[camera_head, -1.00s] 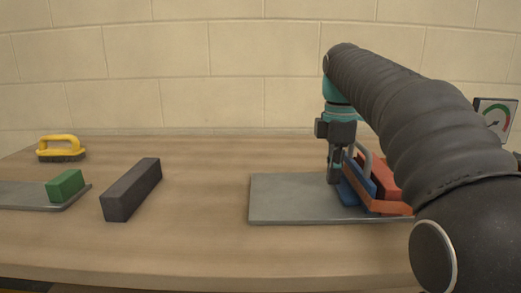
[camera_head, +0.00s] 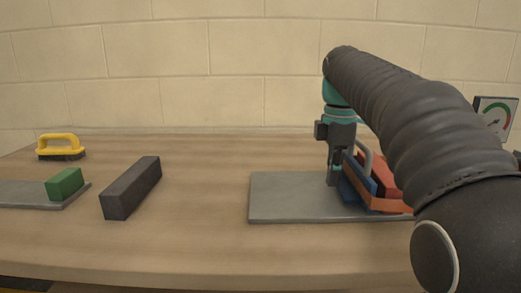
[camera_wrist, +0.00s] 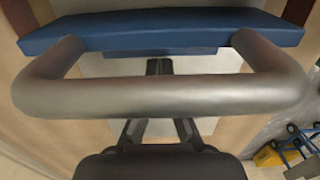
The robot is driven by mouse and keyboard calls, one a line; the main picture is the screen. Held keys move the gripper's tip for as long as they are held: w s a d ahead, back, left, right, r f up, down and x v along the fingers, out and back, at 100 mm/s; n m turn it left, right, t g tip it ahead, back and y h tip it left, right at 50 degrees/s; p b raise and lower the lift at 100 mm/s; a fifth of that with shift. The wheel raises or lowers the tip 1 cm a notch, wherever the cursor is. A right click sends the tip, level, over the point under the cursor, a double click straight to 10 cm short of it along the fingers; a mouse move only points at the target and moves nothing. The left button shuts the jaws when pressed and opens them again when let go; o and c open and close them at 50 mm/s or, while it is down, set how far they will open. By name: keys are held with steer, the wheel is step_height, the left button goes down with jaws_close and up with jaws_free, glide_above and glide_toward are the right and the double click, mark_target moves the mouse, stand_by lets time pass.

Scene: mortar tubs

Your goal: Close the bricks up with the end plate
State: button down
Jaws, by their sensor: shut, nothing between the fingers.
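The end plate looks to be the blue plate (camera_head: 364,177) with a grey arched handle (camera_head: 366,153), tilted against the bricks on the right part of the grey board (camera_head: 290,198). A red brick (camera_head: 388,180) is behind it, partly hidden by my arm. An orange piece (camera_head: 385,206) runs along the front. My gripper (camera_head: 334,180) is shut and empty, low over the board, just left of the blue plate. In the wrist view the handle (camera_wrist: 160,97) crosses in front of my fingers, with the blue plate (camera_wrist: 160,33) beyond. Whether my fingers touch the plate is unclear.
A dark grey block (camera_head: 132,187) lies left of the board. Further left, a green brick (camera_head: 65,184) sits on another grey board (camera_head: 25,195). A yellow-handled brush (camera_head: 61,147) stands at the back left. A dial gauge (camera_head: 496,115) is at the right. The wooden table between is clear.

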steer(key=shift+r+p, duration=0.8)
steer(key=shift+p, duration=0.05)
steer(key=shift+d, duration=0.1)
steer(key=shift+d+p, duration=1.45)
steer(key=shift+d, duration=5.05)
steer(key=shift+a+r, duration=0.45)
steer(key=shift+r, duration=1.2)
steer(key=shift+a+r, duration=0.4)
steer(key=shift+r, duration=1.25)
steer(key=shift+a+r, duration=0.45)
steer(key=shift+r, duration=1.2)
steer(key=shift+d, duration=0.1)
